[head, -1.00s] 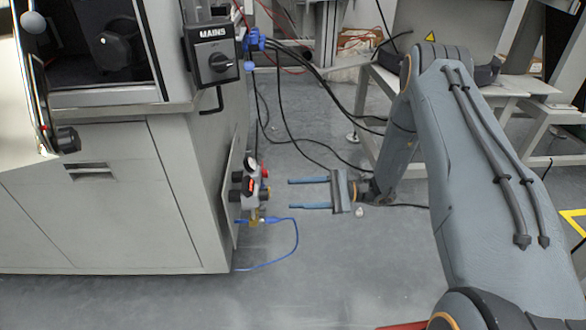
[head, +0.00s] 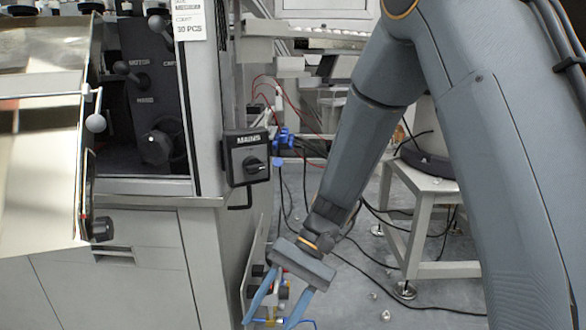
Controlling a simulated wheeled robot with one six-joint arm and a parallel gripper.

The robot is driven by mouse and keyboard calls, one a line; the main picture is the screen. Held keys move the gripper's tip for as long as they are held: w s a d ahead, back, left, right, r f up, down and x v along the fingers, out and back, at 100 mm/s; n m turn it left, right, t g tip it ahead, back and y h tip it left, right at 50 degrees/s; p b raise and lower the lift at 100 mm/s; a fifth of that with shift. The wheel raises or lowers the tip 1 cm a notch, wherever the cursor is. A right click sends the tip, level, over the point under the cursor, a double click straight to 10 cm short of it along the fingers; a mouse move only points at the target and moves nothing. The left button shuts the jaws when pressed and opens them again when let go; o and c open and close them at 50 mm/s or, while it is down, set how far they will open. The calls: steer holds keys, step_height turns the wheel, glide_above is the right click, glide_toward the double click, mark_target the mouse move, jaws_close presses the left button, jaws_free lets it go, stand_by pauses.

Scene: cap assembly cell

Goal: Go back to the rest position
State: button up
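My gripper (head: 268,321) is low in the head view, right of the cabinet's side. Its two blue fingers point down and to the left, with a clear gap between them. It is open and I see nothing held in it; the fingertips lie close to the bottom edge of the picture. My grey arm (head: 345,160) is bent, coming down from the top to the gripper and covering much of the right side.
A grey machine cabinet (head: 150,265) fills the left, with a MAINS switch (head: 247,158) on its side. Valve fittings (head: 272,290) show behind the fingers, partly hidden. A white stand (head: 425,210) and loose cables (head: 375,285) are at the right.

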steer(key=s+d+r+n+t+h, duration=0.3)
steer(key=s+r+n+t+h, duration=0.35)
steer(key=s, duration=0.55)
steer(key=d+r+m+p, duration=0.2)
steer(key=d+r+p, duration=0.8)
steer(key=r+p, duration=0.3)
steer(key=d+r+m+p, duration=0.2)
steer(key=d+r+p, duration=0.8)
steer(key=r+p, duration=0.4)
steer(key=p, duration=0.5)
steer(key=shift+s+d+r+m, duration=0.2)
steer(key=shift+s+d+m, duration=0.1)
steer(key=shift+d+m, duration=0.05)
